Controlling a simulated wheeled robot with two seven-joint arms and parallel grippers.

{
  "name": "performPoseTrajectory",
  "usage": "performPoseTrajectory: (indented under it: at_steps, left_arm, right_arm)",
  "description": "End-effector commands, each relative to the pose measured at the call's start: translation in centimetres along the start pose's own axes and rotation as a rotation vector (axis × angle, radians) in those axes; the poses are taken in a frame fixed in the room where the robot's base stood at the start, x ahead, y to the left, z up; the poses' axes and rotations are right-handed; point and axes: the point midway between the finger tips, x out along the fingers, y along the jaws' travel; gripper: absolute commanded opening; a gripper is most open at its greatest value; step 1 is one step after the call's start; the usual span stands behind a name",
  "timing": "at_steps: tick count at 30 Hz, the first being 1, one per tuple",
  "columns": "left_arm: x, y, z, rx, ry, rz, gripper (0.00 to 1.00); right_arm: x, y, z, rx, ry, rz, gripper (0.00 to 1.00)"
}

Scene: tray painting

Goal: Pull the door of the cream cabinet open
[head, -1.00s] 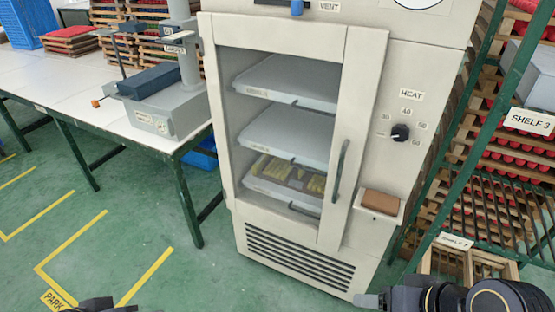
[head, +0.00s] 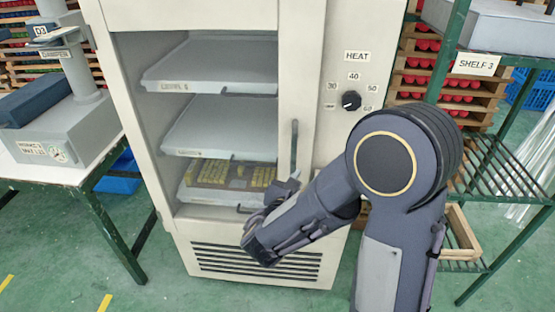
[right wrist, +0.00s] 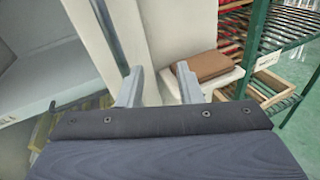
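The cream cabinet (head: 345,30) stands in the middle of the head view, with trays showing behind its door window. Its door (head: 296,70) looks shut. The dark upright door handle (head: 294,150) is on the door's right stile; its lower end is close to my right gripper (head: 286,187). In the right wrist view, the two fingers of my right gripper (right wrist: 158,86) are apart with nothing clearly held between them. The grey handle (right wrist: 108,28) runs down toward the left finger; I cannot tell whether they touch. My left gripper is out of view.
A heat knob (head: 351,100) is on the cabinet's right panel. A brown block (right wrist: 203,65) lies on a small ledge beside the door. A green shelf rack (head: 497,150) stands at the right, a white table (head: 60,172) at the left. Floor in front is clear.

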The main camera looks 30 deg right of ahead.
Motion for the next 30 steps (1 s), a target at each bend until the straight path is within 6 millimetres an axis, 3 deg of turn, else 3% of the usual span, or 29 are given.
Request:
performPoseTrajectory:
  at_steps: [1,3,6,21,30]
  left_arm:
    - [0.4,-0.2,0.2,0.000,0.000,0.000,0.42]
    - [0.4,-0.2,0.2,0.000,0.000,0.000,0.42]
    - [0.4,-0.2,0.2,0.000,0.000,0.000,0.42]
    - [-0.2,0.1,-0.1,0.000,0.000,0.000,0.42]
    - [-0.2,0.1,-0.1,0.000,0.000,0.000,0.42]
  right_arm:
    - [-0.3,1.6,-0.4,-0.050,-0.041,0.060,0.32]
    - [-0.7,3.1,-0.3,-0.088,-0.081,0.113,0.32]
    - [-0.5,4.0,-0.2,-0.109,-0.103,0.142,0.32]
    - [6.2,4.9,0.5,-0.106,-0.100,0.141,0.32]
    - [6.8,5.0,0.5,-0.106,-0.100,0.142,0.32]
